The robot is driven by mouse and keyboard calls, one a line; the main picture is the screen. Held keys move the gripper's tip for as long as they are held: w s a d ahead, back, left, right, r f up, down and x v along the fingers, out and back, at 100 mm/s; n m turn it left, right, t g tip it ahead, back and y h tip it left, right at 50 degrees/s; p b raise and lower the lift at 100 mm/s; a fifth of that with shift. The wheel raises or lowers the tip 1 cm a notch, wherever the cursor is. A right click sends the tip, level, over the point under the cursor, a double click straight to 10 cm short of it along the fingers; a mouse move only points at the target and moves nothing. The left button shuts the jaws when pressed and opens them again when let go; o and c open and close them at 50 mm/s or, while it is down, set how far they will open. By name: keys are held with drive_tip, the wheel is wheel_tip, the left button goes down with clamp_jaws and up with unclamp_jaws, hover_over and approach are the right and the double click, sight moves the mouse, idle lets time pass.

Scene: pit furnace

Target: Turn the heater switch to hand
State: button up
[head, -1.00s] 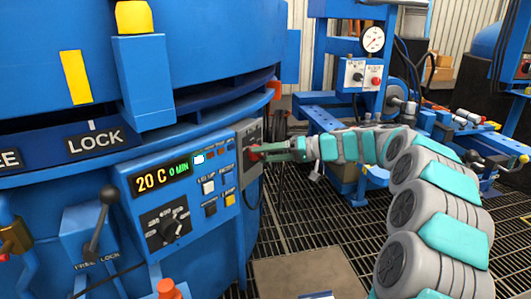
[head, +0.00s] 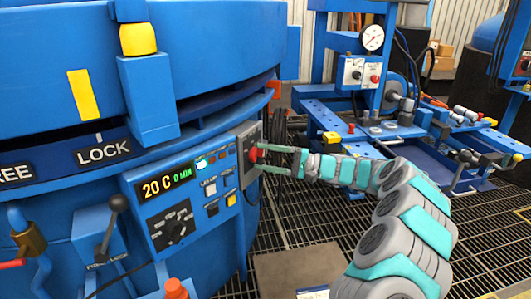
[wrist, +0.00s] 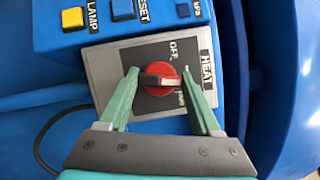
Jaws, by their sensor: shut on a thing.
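The heater switch is a red round knob (wrist: 158,105) with a dark bar handle, on a grey plate labelled HEAT (wrist: 207,68). In the head view the red knob (head: 253,155) sits between the fingertips of my gripper (head: 264,159).
The blue control panel (head: 163,210) with display, dial and buttons adjoins the switch plate. A lever (head: 110,220) and an orange-topped part (head: 175,288) stand in front of the furnace. A blue bench (head: 345,125) is behind my arm. Grated floor lies open below.

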drive_tip(key=m+y+p, duration=0.1)
drive_tip(key=m, duration=0.3)
drive_tip(key=shift+t, duration=0.4)
drive_tip(key=shift+f+m+t+p, duration=0.15)
drive_tip(key=shift+m+t, duration=0.35)
drive_tip(key=shift+m, duration=0.55)
drive_tip(key=shift+m+t+p, duration=0.25)
drive_tip(key=shift+m+t, duration=0.25)
drive_tip(key=shift+m, duration=0.55)
drive_tip(key=o, duration=1.4)
drive_tip(key=shift+s+d, duration=0.1)
drive_tip(key=v, duration=0.7)
drive_tip(key=shift+d+f+b, duration=0.25)
drive_tip(key=shift+b, duration=0.1)
